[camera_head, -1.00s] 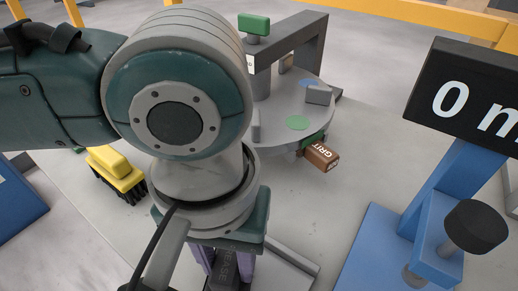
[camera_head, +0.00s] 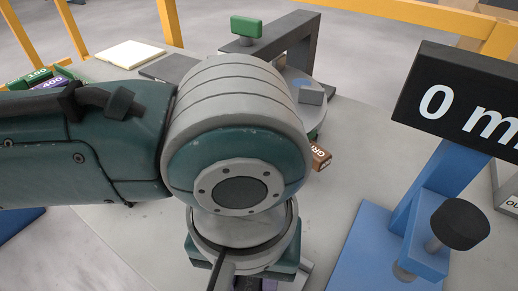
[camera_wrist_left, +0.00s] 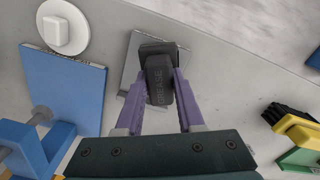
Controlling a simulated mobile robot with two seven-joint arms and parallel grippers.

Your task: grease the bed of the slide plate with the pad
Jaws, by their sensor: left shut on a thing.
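My left gripper (camera_wrist_left: 160,92) has purple fingers and is shut on the dark pad (camera_wrist_left: 159,80), which is marked GREASE. The pad is over a flat grey plate (camera_wrist_left: 133,62), which looks like the slide plate. I cannot tell whether the pad touches it; the pad and fingers hide part of the plate. In the head view my left arm hides the pad and most of the plate. My right gripper is in neither view.
A blue stand (camera_head: 365,255) with a "0 m" display (camera_head: 465,100) stands at the right. Behind my arm are a round grey table (camera_head: 325,107) and a brown GRIT block (camera_head: 320,157). A yellow brush (camera_wrist_left: 300,128) lies at the right in the wrist view.

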